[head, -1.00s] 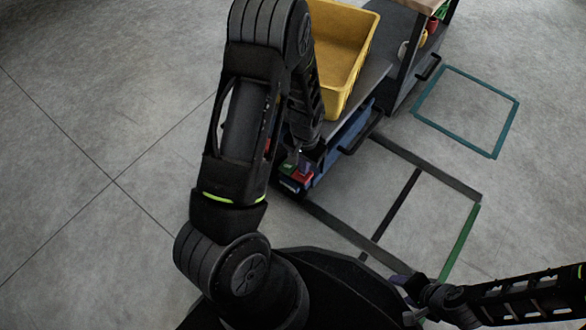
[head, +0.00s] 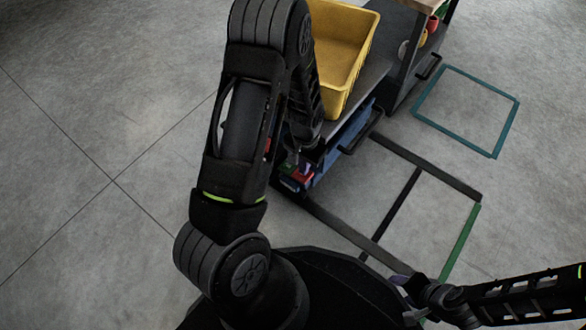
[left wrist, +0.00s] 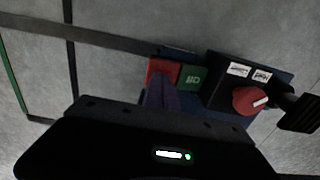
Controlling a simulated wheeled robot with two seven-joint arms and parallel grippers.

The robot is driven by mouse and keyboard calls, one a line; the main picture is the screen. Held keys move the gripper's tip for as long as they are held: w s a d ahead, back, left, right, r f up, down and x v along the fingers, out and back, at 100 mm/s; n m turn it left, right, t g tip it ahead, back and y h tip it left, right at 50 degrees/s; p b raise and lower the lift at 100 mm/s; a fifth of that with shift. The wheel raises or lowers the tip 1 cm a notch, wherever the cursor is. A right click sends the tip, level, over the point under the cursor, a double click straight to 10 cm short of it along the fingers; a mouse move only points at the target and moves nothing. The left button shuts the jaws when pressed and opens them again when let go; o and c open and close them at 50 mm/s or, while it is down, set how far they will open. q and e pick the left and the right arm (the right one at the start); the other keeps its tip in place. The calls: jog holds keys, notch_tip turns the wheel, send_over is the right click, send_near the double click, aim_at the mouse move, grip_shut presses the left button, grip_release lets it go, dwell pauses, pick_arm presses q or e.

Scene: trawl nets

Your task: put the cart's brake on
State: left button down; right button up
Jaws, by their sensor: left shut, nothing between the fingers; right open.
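The cart (head: 360,128) stands at top centre in the head view, partly behind my left arm. At its near end are a red pedal (left wrist: 163,68) and a green pedal (left wrist: 192,77) with white lettering, side by side in the left wrist view. My left gripper (left wrist: 160,90) is shut and empty, its fingertips over the red pedal; whether they press on it I cannot tell. In the head view the left gripper (head: 305,166) is small and dark above the red and green parts. My right gripper (head: 408,290) is open and empty at bottom right, away from the cart.
Beside the pedals is a black box with a red knob (left wrist: 250,100), two white labels and a black pedal (left wrist: 299,112) to its right. A yellow crate (head: 345,45) sits on the cart. A dark shelf unit (head: 405,75) stands behind. Taped outlines (head: 465,110) mark clear floor at right.

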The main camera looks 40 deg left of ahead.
pick_arm(q)
jog(key=shift+f+b, duration=0.7)
jog(key=shift+f, duration=0.3)
dwell(0.4)
jog(key=shift+r+p, duration=0.3)
jog(key=shift+r, duration=0.05)
notch_tip(320, 180, up, 4)
jog(key=p, duration=0.4)
jog(key=shift+r, duration=0.25)
jog(key=shift+r+p, duration=0.85)
jog(key=shift+r, duration=0.15)
